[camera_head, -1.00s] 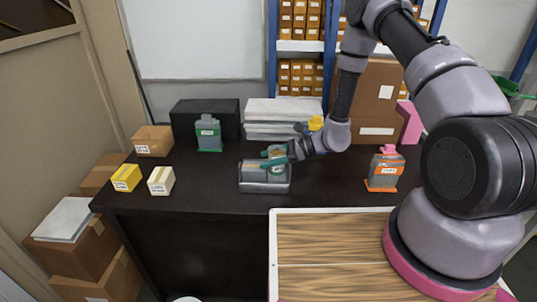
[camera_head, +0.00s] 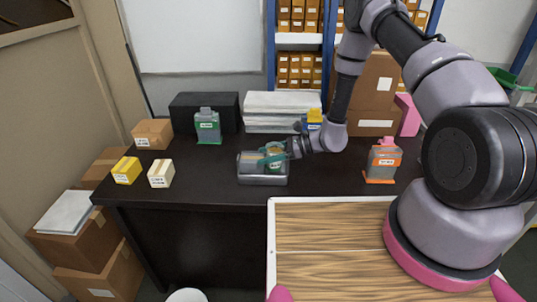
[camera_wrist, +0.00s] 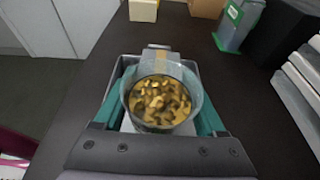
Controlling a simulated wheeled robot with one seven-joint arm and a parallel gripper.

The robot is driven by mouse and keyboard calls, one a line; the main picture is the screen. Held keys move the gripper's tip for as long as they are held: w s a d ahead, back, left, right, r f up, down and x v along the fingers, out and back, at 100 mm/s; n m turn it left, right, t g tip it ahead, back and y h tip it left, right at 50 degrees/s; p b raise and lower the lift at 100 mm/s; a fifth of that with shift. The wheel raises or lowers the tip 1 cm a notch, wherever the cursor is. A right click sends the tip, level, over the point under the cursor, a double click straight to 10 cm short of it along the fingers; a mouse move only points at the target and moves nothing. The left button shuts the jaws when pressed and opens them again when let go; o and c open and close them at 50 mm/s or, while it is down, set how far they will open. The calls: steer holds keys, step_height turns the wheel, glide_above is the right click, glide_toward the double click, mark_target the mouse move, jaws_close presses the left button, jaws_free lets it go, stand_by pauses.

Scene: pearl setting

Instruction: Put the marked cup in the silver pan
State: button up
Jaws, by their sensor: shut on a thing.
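The marked cup (camera_wrist: 160,102) is a clear round cup with brown and yellow bits inside. My gripper (camera_wrist: 162,100) has teal fingers, one on each side of the cup, and is shut on it. In the head view the cup (camera_head: 275,161) shows partly behind a teal finger of my gripper (camera_head: 272,156), low at the silver pan. The silver pan (camera_head: 262,180) is a grey metal box-like container on the dark table. In the wrist view the pan's rim (camera_wrist: 188,66) shows around and below the cup. Whether the cup touches the pan's floor is hidden.
On the dark table (camera_head: 220,178) stand a green-labelled container (camera_head: 208,127), an orange-labelled container (camera_head: 382,160), and small yellow (camera_head: 126,171) and cream (camera_head: 161,173) boxes. A black box (camera_head: 185,106) and a white stack (camera_head: 283,104) are behind.

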steer(key=f, duration=0.1)
steer(key=d+f, duration=0.1)
steer(key=f, duration=0.1)
steer(key=shift+s+h, duration=0.2)
steer(key=shift+h, duration=0.2)
steer(key=o, duration=1.5)
steer(key=shift+c, duration=0.2)
steer(key=shift+a+r, duration=0.15)
steer(key=shift+r, duration=0.4)
steer(key=w+v, duration=0.1)
steer(key=v, duration=1)
steer(key=s+d+r+n+g+h, duration=0.1)
steer(key=s+r+n, duration=0.15)
steer(key=r, duration=0.55)
steer(key=s+d+r+n+h, duration=0.1)
steer(key=d+r+n+h, duration=0.15)
steer(key=r, duration=0.65)
steer(key=s+d+r+n+g+h, duration=0.1)
steer(key=r+n, duration=0.3)
steer(key=r, duration=0.4)
steer(key=s+d+r+n+t+h, duration=0.2)
steer(key=s+d+r+t+h, duration=0.1)
steer(key=s+r, duration=0.4)
steer(key=s+d+r+n+t+h, duration=0.3)
steer(key=s+d+r, duration=0.4)
steer(key=r, duration=0.5)
steer(key=shift+s+r+t+h, duration=0.15)
steer(key=shift+s+t+h, duration=0.4)
steer(key=shift+t, duration=0.65)
